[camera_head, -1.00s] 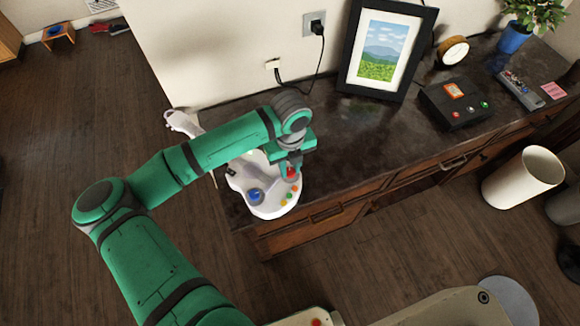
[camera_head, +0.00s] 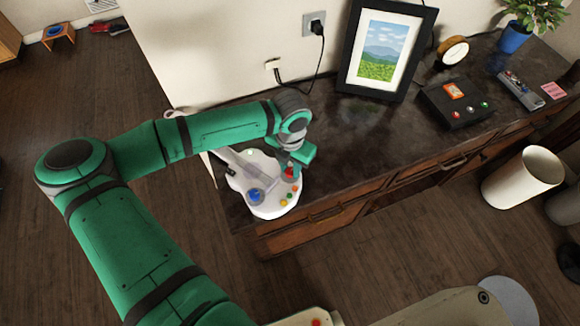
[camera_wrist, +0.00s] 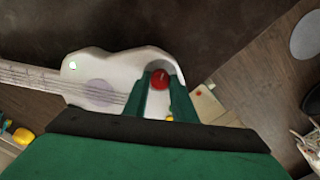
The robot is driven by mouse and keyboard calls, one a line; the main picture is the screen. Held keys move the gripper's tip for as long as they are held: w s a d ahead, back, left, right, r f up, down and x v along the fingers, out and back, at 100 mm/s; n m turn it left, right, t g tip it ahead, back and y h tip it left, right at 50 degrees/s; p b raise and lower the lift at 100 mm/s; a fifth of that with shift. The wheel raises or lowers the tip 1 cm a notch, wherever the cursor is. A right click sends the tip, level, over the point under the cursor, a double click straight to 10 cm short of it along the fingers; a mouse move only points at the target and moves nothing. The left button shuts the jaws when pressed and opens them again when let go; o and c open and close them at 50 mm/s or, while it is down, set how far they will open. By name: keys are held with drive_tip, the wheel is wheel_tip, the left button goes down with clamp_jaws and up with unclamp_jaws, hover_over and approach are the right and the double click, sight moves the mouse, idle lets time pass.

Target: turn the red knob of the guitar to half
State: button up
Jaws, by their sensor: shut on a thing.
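The white toy guitar (camera_head: 262,205) lies on the left end of the dark cabinet top. Its body also shows in the wrist view (camera_wrist: 122,66), with the strings running left. The red knob (camera_head: 289,173) sits near the guitar's right edge, and in the wrist view the red knob (camera_wrist: 160,79) is between my two green fingers. My gripper (camera_head: 291,166) points down at it, shut on the red knob. The fingers partly cover the knob's sides, and its pointer position cannot be made out.
A blue knob (camera_head: 255,196) and small coloured buttons (camera_head: 287,197) are close by on the guitar. A framed picture (camera_head: 386,48), a black box with buttons (camera_head: 455,104) and a plant (camera_head: 522,24) stand farther right. The cabinet top between is clear.

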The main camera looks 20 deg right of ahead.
sight(290, 172)
drive_tip(key=m, duration=0.7)
idle(0.5)
drive_tip(key=o, duration=1)
drive_tip(key=shift+o, duration=0.2)
wheel_tip(290, 172, up, 11)
drive_tip(key=shift+f, duration=0.1)
